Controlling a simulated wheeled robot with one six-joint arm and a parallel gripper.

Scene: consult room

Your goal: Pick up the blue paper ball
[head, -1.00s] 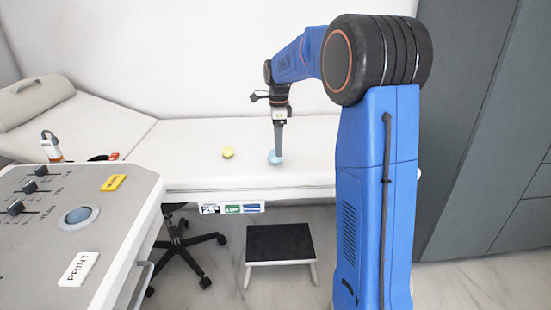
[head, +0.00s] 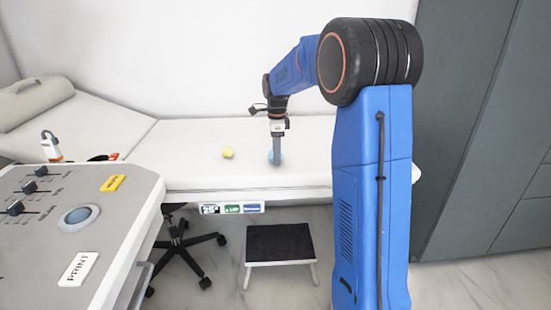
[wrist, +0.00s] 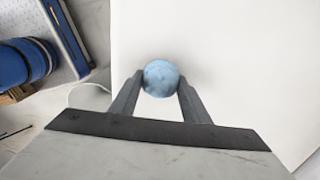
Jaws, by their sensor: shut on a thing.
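The blue paper ball (wrist: 160,78) sits between the two fingertips of my gripper (wrist: 160,86) in the wrist view, with a finger touching it on each side. My gripper is shut on it. In the head view my gripper (head: 276,158) points down at the white couch, and the fingers hide most of the blue ball (head: 270,157). The ball is at the couch surface; I cannot tell whether it touches it.
A yellow ball (head: 228,152) lies on the white couch (head: 200,180), left of my gripper. A console (head: 110,215) with sliders stands at the front left. A black-topped step stool (head: 280,243) and a wheeled chair base (head: 182,245) are on the floor. Grey cabinets (head: 480,120) stand at the right.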

